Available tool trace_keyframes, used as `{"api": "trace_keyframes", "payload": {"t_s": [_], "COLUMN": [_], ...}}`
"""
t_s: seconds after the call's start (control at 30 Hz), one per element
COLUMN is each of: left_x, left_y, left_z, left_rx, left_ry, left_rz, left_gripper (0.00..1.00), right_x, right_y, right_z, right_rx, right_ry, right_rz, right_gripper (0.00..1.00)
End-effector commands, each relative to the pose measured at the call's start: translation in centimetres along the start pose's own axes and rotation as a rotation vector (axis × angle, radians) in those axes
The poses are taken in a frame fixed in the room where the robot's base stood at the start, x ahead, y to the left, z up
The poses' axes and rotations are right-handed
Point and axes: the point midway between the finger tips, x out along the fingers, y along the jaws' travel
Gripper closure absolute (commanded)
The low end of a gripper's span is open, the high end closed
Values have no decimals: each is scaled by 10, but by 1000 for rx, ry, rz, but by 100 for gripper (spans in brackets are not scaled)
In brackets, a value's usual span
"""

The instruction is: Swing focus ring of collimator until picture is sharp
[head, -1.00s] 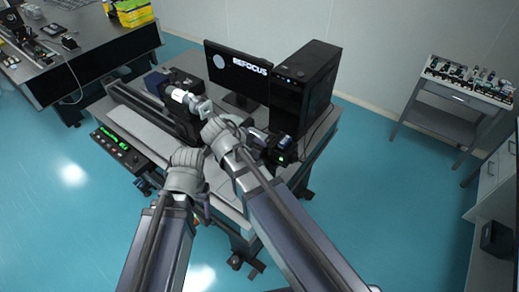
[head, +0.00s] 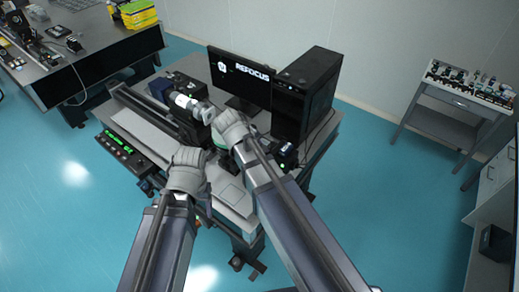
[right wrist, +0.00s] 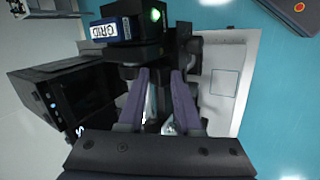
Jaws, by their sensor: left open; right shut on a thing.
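The collimator, a silver-white barrel (head: 192,107) on a dark mount, stands on the optical table, left of my right gripper. That part seems to be the focus ring, largely hidden by the fingers. My left gripper (head: 188,158) is open at the table's front side, apart from the barrel; its fingertips are hard to make out. The monitor (head: 240,75) shows a white round mark and the word REFOCUS.
A black computer tower (head: 307,95) stands right of the monitor. A panel with green displays (head: 122,150) hangs at the table's left edge. A side table with small parts (head: 470,85) stands at the far right. The floor between is free.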

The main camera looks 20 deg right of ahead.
Motion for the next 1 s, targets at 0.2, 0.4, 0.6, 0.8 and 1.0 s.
{"api": "trace_keyframes", "payload": {"t_s": [0.2,0.4,0.6,0.8,1.0], "left_x": [-29,-31,-30,-30,-30], "left_y": [-2,-2,-2,-2,-2], "left_z": [2,2,2,2,2], "left_rx": [-16,-20,-20,-20,-20], "left_ry": [-1,-1,-1,-1,-1], "left_rz": [2,2,2,2,2], "left_gripper": [33,33,33,33,33], "right_x": [-7,-6,-5,-5,-6], "right_y": [17,17,16,16,16], "right_z": [-3,-2,-2,-2,-2], "right_rx": [-19,-29,-30,-30,-30], "right_ry": [-29,-34,-34,-34,-34], "right_rz": [-162,-211,-211,-211,-211], "right_gripper": [100,100,100,55,55]}}
